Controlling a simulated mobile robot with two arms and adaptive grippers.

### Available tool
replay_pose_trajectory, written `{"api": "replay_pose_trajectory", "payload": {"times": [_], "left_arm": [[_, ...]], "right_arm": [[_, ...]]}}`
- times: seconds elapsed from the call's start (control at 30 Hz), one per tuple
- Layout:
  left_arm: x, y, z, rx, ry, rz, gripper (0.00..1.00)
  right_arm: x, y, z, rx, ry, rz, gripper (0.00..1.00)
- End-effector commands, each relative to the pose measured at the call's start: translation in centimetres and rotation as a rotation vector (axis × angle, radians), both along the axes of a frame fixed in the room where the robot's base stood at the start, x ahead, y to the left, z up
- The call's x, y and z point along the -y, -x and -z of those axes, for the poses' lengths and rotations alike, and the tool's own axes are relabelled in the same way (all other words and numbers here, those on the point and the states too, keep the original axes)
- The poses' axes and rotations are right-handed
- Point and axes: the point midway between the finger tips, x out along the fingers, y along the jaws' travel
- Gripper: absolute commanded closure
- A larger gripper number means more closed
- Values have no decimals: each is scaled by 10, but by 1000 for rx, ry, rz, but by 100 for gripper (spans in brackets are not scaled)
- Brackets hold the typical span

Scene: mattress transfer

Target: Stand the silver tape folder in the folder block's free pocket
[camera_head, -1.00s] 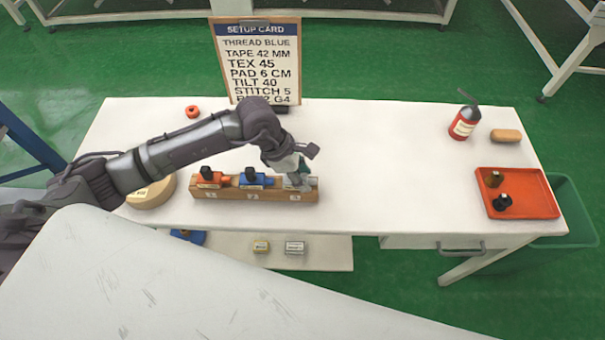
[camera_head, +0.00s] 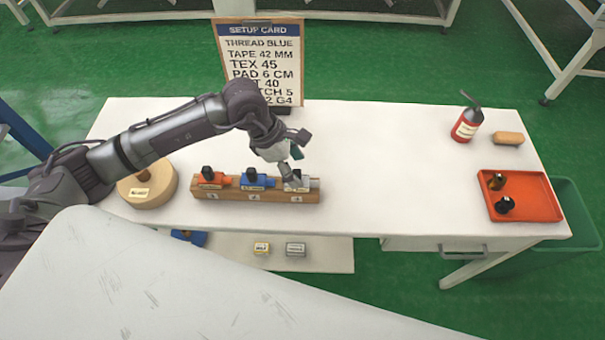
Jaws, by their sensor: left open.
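The wooden folder block (camera_head: 240,196) lies along the front of the white table, left of its middle. An orange folder (camera_head: 210,177) is in its left pocket and a blue folder (camera_head: 254,178) in its middle pocket. The silver tape folder (camera_head: 297,183) stands in the right pocket, looking upright; how deep it sits cannot be told. My left gripper (camera_head: 294,166) is open just above and behind the silver folder; whether a finger touches it is unclear. My right gripper is not in view.
A round wooden spool (camera_head: 147,184) stands left of the block. A setup card (camera_head: 262,65) stands at the back. A fire extinguisher (camera_head: 467,122), a tan oblong (camera_head: 507,138) and a red tray (camera_head: 545,205) with two small items are at right. The table's middle is clear.

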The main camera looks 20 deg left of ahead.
Motion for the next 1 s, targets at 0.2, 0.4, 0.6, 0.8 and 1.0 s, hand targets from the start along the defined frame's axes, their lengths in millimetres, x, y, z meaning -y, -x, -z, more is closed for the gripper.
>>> {"api": "replay_pose_trajectory", "payload": {"times": [0.2, 0.4, 0.6, 0.8, 1.0], "left_arm": [[-17, 4, -42, 4, 0, -1, 33], [-25, 7, -61, 1, 2, 0, 33], [-27, 8, -64, 0, 0, 0, 33], [-26, 7, -64, 0, 1, 0, 33], [-26, 7, -64, 1, 2, 0, 33]], "right_arm": [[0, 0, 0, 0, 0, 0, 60], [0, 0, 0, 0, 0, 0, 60], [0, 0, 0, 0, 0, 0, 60], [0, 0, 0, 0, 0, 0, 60], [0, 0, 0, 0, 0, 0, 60]]}}
